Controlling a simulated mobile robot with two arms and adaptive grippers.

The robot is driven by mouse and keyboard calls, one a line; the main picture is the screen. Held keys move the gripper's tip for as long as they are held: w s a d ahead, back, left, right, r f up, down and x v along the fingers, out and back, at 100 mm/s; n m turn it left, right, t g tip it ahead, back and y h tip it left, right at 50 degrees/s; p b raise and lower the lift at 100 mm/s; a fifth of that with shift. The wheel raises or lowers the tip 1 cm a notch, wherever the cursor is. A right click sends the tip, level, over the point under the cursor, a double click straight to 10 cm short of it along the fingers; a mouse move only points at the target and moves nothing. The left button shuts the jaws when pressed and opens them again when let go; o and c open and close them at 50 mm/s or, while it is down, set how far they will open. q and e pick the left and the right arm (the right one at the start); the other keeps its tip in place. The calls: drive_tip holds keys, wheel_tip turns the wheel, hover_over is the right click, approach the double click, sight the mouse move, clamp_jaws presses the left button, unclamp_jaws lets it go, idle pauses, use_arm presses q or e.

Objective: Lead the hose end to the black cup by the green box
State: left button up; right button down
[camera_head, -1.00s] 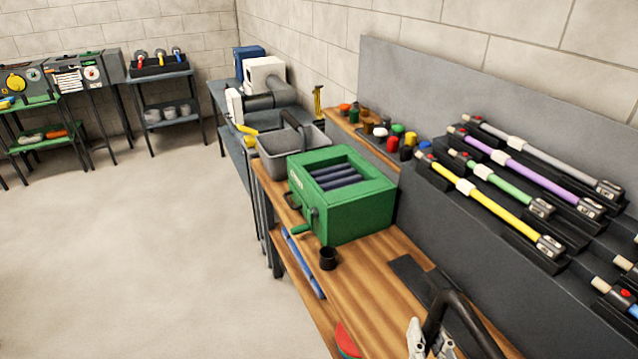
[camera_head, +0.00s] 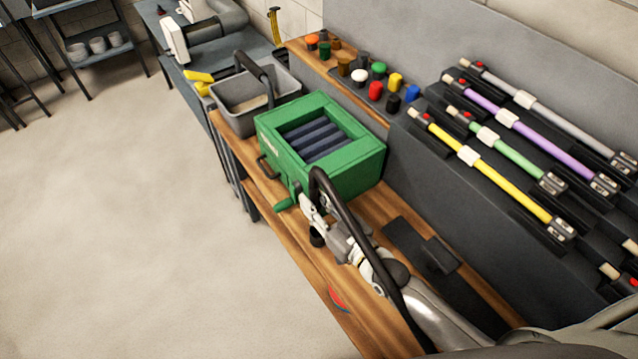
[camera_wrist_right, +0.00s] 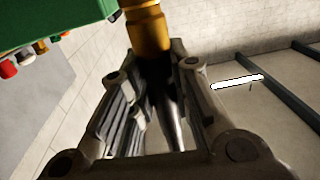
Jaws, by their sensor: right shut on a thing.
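My right gripper (camera_head: 309,207) is shut on the black hose (camera_head: 374,258) at the near side of the green box (camera_head: 345,181). The hose bends over above the gripper and trails back along my right arm. In the right wrist view, the hose's brass end (camera_wrist_right: 148,32) sticks out past the gripper fingers (camera_wrist_right: 160,85). The brass end cannot be made out in the head view. The black cup (camera_head: 317,238) stands on the wooden bench (camera_head: 290,240) in front of the green box, just below the gripper and partly hidden by it. My left gripper is not in view.
A grey tub (camera_head: 237,117) stands behind the green box. Colored caps (camera_head: 375,90) sit on the shelf at the back.

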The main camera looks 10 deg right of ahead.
drive_tip(key=f+b, duration=0.1)
drive_tip(key=f, duration=0.1)
drive_tip(key=w+d+f+b, duration=0.1)
drive_tip(key=f+b, duration=0.1)
drive_tip(key=w+f+b, duration=0.1)
drive_tip(key=f, duration=0.1)
drive_tip(key=shift+w+d, duration=0.15)
drive_tip(key=shift+d, duration=0.05)
drive_tip(key=shift+f+b, duration=0.2)
drive_tip(key=shift+b, duration=0.2)
idle(0.3)
idle(0.7)
